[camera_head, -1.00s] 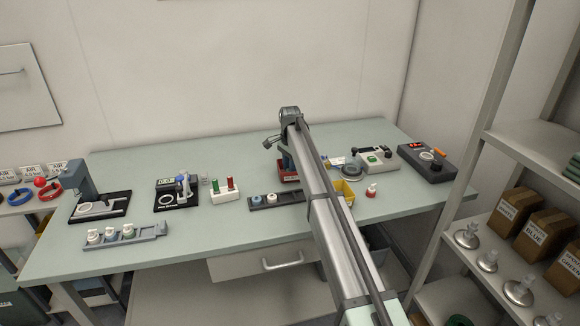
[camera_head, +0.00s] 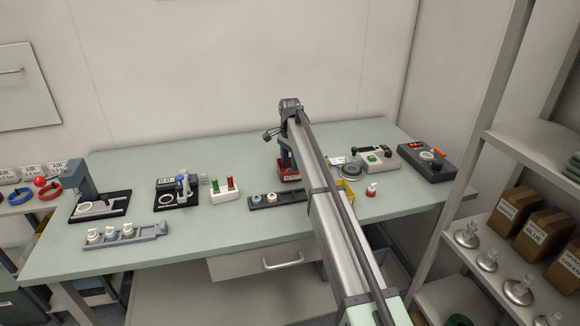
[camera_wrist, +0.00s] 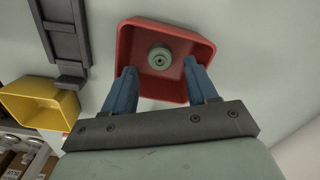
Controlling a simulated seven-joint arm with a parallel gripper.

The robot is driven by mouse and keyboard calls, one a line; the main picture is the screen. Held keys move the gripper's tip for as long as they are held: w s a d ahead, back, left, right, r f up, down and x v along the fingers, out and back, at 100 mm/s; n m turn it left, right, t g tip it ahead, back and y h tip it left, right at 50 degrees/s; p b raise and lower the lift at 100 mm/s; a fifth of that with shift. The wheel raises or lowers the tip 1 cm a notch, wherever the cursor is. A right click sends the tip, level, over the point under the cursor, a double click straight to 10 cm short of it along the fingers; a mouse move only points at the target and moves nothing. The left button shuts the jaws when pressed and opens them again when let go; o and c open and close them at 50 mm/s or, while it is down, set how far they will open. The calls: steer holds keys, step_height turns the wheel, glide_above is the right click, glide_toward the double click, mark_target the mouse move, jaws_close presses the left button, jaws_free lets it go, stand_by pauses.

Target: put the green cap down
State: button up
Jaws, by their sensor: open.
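The green cap (camera_wrist: 160,57) lies inside the red bin (camera_wrist: 203,49), near the middle of its floor in the wrist view. It is a small pale green disc with a round centre. My gripper (camera_wrist: 160,67) is open, its two blue fingers apart, over the near side of the bin. The cap is beyond the fingertips and neither finger touches it. In the head view the red bin (camera_head: 290,178) stands at the back middle of the table, partly hidden by my arm. The cap cannot be seen there.
A yellow bin (camera_wrist: 40,105) and a dark rack (camera_wrist: 64,40) lie left of the red bin in the wrist view. In the head view, a stand with green and red pegs (camera_head: 226,192) is to its left and a white-and-grey device (camera_head: 382,160) to its right.

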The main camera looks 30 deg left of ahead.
mark_target(290, 170)
step_height(290, 170, up, 10)
steer(key=shift+f, duration=0.15)
stand_by(0.7)
